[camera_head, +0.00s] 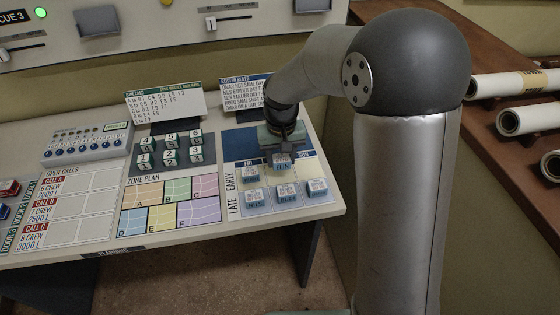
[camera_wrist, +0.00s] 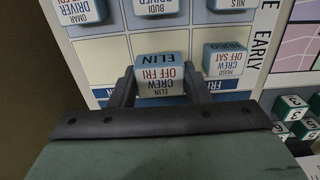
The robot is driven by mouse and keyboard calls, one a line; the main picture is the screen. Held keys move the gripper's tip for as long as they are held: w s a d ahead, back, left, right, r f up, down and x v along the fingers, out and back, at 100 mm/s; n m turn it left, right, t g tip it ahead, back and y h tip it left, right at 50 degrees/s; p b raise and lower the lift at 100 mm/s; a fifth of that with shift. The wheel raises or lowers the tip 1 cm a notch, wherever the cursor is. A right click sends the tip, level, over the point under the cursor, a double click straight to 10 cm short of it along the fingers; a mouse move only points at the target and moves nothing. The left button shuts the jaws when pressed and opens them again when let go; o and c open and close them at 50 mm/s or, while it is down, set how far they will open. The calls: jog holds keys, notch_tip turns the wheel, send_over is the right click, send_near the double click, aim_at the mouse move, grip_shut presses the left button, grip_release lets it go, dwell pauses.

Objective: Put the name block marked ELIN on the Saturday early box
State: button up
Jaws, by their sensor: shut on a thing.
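The ELIN block (camera_head: 281,163) is a small blue block with a white label. My gripper (camera_head: 282,150) is shut on it, with one finger on each side in the wrist view (camera_wrist: 158,82). The roster board (camera_head: 231,158) has an early and a late row. The held block is at the middle, Saturday column, around the top edge of the early row. The Saturday early box (camera_wrist: 150,44) shows pale and bare beyond the block in the wrist view. I cannot tell whether the block touches the board.
The HUGO block (camera_head: 249,174) sits in the Friday early box, beside the held block. The late row holds NILS (camera_head: 254,198), a middle block (camera_head: 288,194) and OMAR (camera_head: 317,188). The Sunday early box (camera_head: 307,167) looks empty. A rules card (camera_head: 243,91) stands behind the board.

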aim_at(280, 166)
jog(key=shift+w+a+f, duration=0.1)
jog(key=shift+w+f, duration=0.2)
jog(key=shift+f, duration=1.75)
jog(key=shift+f, duration=0.2)
jog(key=o, duration=1)
jog(key=shift+r, duration=0.1)
